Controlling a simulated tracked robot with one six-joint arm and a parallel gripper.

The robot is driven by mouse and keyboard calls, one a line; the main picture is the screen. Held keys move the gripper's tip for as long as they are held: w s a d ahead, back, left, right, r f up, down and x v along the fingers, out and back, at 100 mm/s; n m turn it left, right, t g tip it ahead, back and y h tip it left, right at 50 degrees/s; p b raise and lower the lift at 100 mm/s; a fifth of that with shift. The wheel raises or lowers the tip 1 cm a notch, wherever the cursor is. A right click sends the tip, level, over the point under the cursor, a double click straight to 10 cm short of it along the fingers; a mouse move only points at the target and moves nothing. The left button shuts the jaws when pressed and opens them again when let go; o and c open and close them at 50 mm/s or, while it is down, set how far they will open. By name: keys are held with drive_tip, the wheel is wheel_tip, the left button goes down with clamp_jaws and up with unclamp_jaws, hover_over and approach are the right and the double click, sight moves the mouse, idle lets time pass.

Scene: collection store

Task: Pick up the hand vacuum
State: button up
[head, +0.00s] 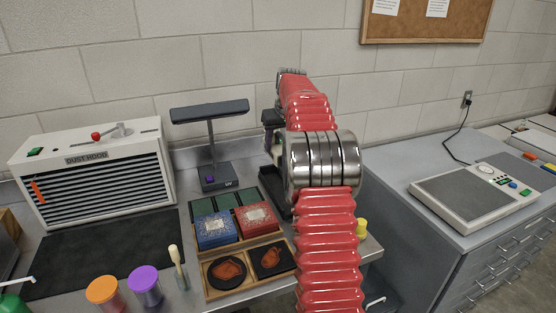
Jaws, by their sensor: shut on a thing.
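My gripper (274,117) is at the far end of my red arm, near the back wall and pointing down. It is shut on a dark, purplish thing (268,145), which seems to be the hand vacuum. Only its left side shows; my arm and its silver ring hide the rest. A black tray or stand (271,192) lies below it on the bench. I cannot tell whether the held thing touches it.
A dark-topped lamp-like stand (208,106) and the dust hood (90,157) are to the left. A wooden compartment tray (234,288) with boxes and dark plaques is in front. Orange (103,292) and purple (144,283) jars stand nearby. A grey device (475,195) sits on the right cabinet.

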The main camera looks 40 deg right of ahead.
drive_tip(key=shift+r, duration=3.1)
drive_tip(key=o, duration=0.9)
drive_tip(key=c, duration=0.4)
